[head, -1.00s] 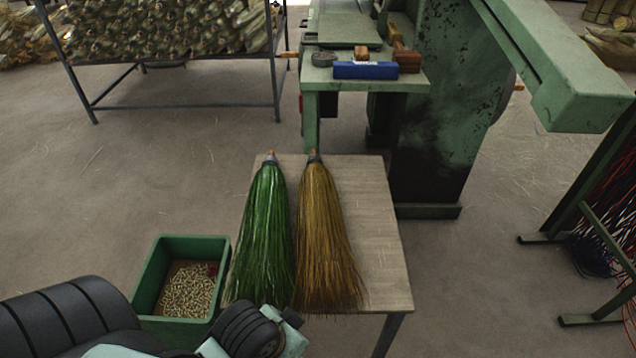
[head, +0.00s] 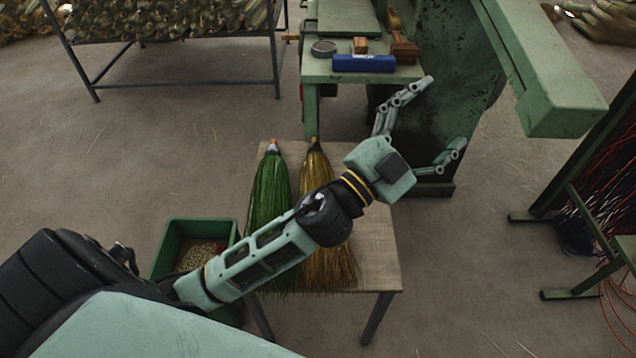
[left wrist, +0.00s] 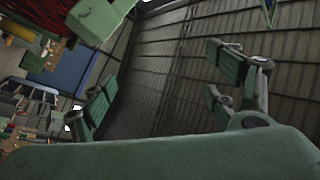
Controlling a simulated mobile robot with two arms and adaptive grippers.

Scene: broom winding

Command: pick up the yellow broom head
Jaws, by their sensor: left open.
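The yellow broom head (head: 318,172) lies on a small wooden table, its narrow bound end toward the machine. The green broom head (head: 268,195) lies just to its left. My left arm crosses over both and hides their middle parts. My left gripper (head: 446,116) is open and empty, beyond the table's right edge and to the right of the yellow broom head, fingers spread toward the upper right. In the left wrist view its fingers (left wrist: 170,85) stand apart with no broom head between them. My right gripper is not in view.
The wooden table (head: 379,262) has bare room on its right side. A green bin (head: 172,248) stands at its left. A green machine (head: 455,65) stands behind, with a blue box (head: 363,63) on its bench. A rack (head: 180,95) stands at the back left.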

